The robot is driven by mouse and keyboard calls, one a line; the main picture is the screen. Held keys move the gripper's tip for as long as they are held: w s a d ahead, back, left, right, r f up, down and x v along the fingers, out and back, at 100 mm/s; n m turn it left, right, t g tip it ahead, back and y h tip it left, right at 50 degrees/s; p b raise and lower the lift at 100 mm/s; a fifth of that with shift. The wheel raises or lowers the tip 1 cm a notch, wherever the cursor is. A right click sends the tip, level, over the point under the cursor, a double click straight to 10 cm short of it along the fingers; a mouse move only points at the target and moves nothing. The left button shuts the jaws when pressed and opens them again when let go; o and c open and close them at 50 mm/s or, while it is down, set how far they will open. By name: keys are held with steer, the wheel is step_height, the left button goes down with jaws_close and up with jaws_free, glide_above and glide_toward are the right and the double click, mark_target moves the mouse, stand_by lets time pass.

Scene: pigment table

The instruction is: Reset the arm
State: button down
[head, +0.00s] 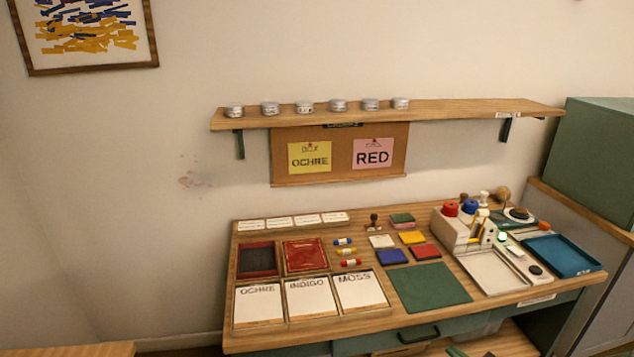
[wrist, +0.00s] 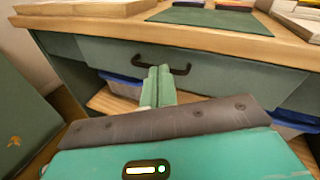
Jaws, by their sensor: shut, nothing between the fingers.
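My gripper (wrist: 158,86) shows in the wrist view with its two green fingers together and nothing between them. The drawer looks shut. In the head view the handle (head: 418,334) is at the bottom, and the arm is mostly out of that view.
The wooden table (head: 375,313) holds labelled cards, red trays, colour blocks, a green mat (head: 430,288), a white tray (head: 493,272) and a blue tray (head: 563,256). A shelf (head: 450,109) with several tins is above. A lower wooden shelf (wrist: 111,104) with blue-rimmed bins sits below the drawer.

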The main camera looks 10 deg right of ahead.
steer(key=s+a+r+n+g+y, duration=0.25)
steer(key=a+r+n+g, duration=0.95)
steer(key=a+r+n, duration=0.65)
steer(key=s+a+r+n+t+h, duration=0.1)
steer(key=s+a+r+n+h, duration=0.3)
steer(key=s+r, duration=0.3)
steer(key=s+a+r+n+t+h, duration=0.1)
steer(key=s+a+r+n+h, duration=0.4)
steer(key=s+r, duration=0.3)
steer(key=shift+s+a+n, duration=0.3)
steer(key=shift+a+n, duration=0.3)
steer(key=shift+n, duration=0.05)
